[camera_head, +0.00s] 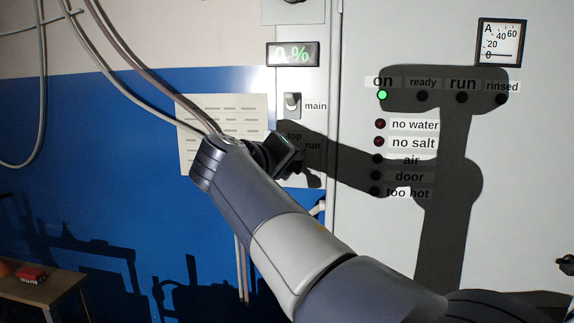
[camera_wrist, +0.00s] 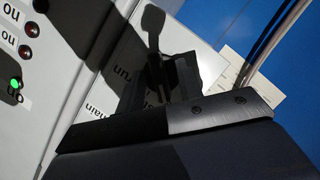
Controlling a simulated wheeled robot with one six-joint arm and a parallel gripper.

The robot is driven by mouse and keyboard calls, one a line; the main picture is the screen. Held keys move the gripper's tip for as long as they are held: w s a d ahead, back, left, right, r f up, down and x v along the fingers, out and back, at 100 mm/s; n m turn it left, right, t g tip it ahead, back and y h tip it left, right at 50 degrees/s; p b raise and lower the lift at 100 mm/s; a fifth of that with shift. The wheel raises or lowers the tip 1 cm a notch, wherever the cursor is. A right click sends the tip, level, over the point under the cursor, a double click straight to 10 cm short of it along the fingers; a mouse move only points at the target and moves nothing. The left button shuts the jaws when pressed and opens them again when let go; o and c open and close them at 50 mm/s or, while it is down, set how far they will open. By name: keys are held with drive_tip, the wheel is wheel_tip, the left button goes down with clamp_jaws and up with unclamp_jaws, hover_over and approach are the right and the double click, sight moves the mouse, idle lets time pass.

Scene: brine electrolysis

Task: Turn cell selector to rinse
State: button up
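In the head view my gripper (camera_head: 283,152) is at the narrow panel, in front of the "top" and "run" lettering (camera_head: 313,146). It covers the place beside these labels, so the cell selector itself is hidden there. In the wrist view my gripper (camera_wrist: 160,82) shows as dark fingers close to the panel, with a dark shape between them. I cannot tell whether that shape is the selector knob or whether the fingers touch it. No "rinse" label can be read.
The "main" toggle switch (camera_head: 292,104) is just above my gripper. A display (camera_head: 293,54) reads 0 %. On the right cabinet the "on" lamp (camera_head: 382,95) glows green; the other lamps are dark. A paper sheet (camera_head: 222,112) hangs left. Cables (camera_head: 120,60) run behind my arm.

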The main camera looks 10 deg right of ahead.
drive_tip(key=b+v, duration=0.2)
drive_tip(key=v, duration=0.9)
drive_tip(key=shift+w+d, duration=0.1)
drive_tip(key=shift+w, duration=0.05)
drive_tip(key=p+x, duration=0.2)
drive_tip(key=x, duration=0.8)
drive_tip(key=shift+w+d, duration=0.2)
